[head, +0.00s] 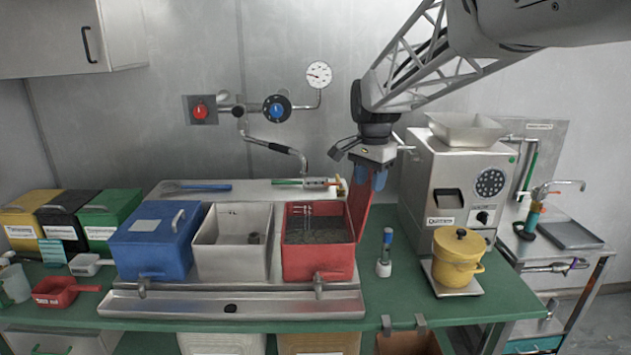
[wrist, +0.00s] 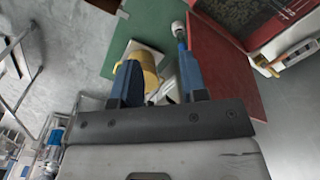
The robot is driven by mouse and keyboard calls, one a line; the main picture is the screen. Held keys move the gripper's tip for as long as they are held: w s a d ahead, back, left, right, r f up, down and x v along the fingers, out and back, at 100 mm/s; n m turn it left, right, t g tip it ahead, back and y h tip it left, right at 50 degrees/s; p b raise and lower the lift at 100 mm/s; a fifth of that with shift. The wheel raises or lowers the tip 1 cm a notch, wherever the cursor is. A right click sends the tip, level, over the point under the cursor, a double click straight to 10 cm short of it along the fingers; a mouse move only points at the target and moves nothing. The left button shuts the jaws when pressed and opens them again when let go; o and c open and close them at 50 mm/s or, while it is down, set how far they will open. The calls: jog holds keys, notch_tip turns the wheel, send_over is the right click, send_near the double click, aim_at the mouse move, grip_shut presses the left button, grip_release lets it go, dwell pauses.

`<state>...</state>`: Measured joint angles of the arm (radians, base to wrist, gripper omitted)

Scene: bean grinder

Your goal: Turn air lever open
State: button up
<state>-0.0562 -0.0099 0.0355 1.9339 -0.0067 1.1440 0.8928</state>
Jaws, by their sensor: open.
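A lever with a green handle (head: 532,166) hangs on a pipe at the wall plate (head: 545,150) right of the grinder; I take it as the likely air lever, but its label is too small to read. My gripper (head: 371,179) points down above the red bin's right side, left of the grinder (head: 455,185) and well apart from that lever. In the wrist view its two blue fingers (wrist: 158,82) are spread with nothing held between them. I cannot make out the lever in the wrist view.
The red bin (head: 318,262) has its red lid (head: 360,208) raised close by my gripper; the lid also shows in the wrist view (wrist: 228,65). A yellow pot (head: 457,262) stands before the grinder. A small blue-topped bottle (head: 385,255) stands between. A side table (head: 552,250) is at right.

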jog(key=w+a+f+m, duration=0.2)
jog(key=w+f+m, duration=0.1)
jog(key=w, duration=0.7)
jog(key=w+a+f+m, duration=0.2)
jog(key=w, duration=0.8)
jog(key=m+t, duration=0.2)
jog(key=m, duration=0.1)
send_near(331, 184)
jog(key=shift+w+a+f, duration=0.2)
jog(key=shift+w+a, duration=0.15)
jog(key=shift+w, duration=0.05)
jog(key=shift+f, duration=0.15)
jog(key=shift+x, duration=3.75)
grip_shut()
